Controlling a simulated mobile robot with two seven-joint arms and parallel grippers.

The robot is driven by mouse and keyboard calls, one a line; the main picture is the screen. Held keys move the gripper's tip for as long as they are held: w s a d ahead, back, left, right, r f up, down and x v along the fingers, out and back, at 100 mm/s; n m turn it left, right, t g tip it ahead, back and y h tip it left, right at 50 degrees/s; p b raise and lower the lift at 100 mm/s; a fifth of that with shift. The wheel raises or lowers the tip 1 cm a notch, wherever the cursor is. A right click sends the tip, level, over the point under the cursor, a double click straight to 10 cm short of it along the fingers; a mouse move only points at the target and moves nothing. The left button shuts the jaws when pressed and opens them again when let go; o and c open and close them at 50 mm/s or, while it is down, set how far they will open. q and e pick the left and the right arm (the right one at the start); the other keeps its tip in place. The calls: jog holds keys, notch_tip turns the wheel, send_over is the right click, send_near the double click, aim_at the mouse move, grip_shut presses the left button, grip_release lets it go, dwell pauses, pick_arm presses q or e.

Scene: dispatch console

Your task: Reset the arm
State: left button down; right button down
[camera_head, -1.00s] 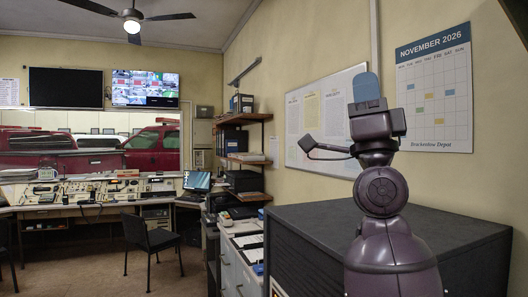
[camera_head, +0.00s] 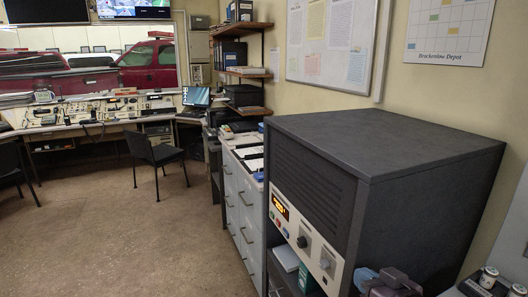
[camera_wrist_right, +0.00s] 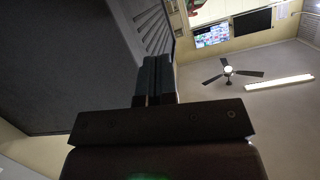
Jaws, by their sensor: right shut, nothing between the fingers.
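My right gripper (camera_wrist_right: 153,80) shows in the right wrist view with its two dark fingers together and nothing between them. In the head view only a purple part of my right arm (camera_head: 390,281) shows at the bottom edge, in front of the dark grey console cabinet (camera_head: 385,141). In the right wrist view the cabinet (camera_wrist_right: 60,70) fills the upper left, beside the fingers; I cannot tell the gap. My left gripper is not in view.
The cabinet's front has a panel with a lit orange display (camera_head: 282,207) and knobs. A white drawer unit (camera_head: 240,205) stands to its left. A black chair (camera_head: 156,158) stands before the radio desk (camera_head: 70,125).

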jog(key=s+d+f+m+g+h, duration=0.1)
jog(key=s+d+f+g+h, duration=0.3)
jog(key=s+f, duration=0.7)
jog(key=s+d+f+m+g+h, duration=0.15)
jog(key=s+d+f+g, duration=0.35)
jog(key=s, duration=1)
jog(key=w+a+f+n+t, duration=0.1)
jog(key=w+f+t, duration=0.5)
jog(key=f, duration=0.5)
jog(key=shift+w+f+t, duration=0.25)
jog(key=shift+w+t, duration=0.05)
jog(key=shift+w, duration=0.7)
jog(key=shift+n, duration=0.25)
